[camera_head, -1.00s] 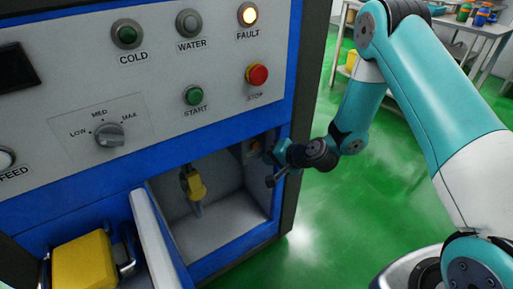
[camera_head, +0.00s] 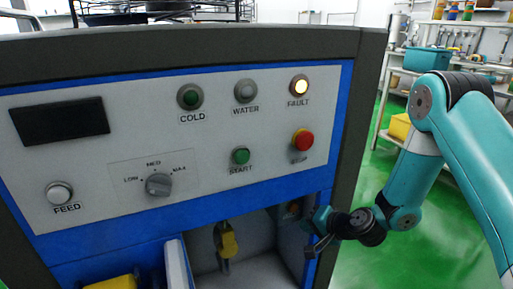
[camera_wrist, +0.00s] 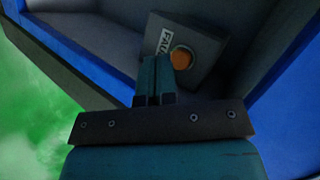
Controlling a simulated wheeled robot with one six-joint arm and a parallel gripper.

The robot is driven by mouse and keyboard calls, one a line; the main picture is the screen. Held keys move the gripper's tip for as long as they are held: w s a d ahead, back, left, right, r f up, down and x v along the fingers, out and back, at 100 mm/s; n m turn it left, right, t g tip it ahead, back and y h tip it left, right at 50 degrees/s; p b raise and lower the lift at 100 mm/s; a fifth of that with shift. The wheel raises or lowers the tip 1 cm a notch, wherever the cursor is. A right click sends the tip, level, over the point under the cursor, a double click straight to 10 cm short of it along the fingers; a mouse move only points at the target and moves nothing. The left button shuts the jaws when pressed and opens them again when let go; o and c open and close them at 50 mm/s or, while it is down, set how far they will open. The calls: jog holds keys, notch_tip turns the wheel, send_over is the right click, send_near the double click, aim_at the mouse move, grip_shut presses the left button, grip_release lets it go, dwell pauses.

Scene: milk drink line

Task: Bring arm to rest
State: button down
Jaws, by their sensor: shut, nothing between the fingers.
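My arm comes in from the right in the head view, with its wrist bent at the right edge of the machine's lower opening (camera_head: 263,240). My gripper (camera_head: 316,236) is at the right side of that opening, small and dark there. In the wrist view my gripper (camera_wrist: 153,68) is shut and empty, its fingers together. They point toward a grey box (camera_wrist: 203,42) with an orange round button (camera_wrist: 181,58) and a partly hidden label. I cannot tell whether the fingertips touch the box.
The machine's panel holds a lit FAULT lamp (camera_head: 299,86), a red stop button (camera_head: 302,140), a green START button (camera_head: 240,156) and a dial (camera_head: 158,185). A yellow-handled valve (camera_head: 228,242) hangs in the opening.

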jog(key=s+a+r+n+g+y, duration=0.1)
jog(key=s+a+r+n+g, duration=0.35)
jog(key=r, duration=0.65)
jog(key=s+r+n+g+h, duration=0.1)
jog(key=s+r+n+g, duration=0.15)
jog(key=s+r, duration=0.45)
jog(key=s+r+n+g+h+p, duration=0.1)
jog(key=s+r+n, duration=0.25)
jog(key=s, duration=0.65)
jog(key=s+r+n+g+h, duration=0.15)
jog(key=s+r+n, duration=0.3)
jog(key=s, duration=0.45)
notch_tip(320, 180, up, 17)
jog(key=p, duration=1.7)
jog(key=shift+w+m, duration=0.4)
jog(key=shift+f+t, duration=0.15)
jog(key=shift+t, duration=0.1)
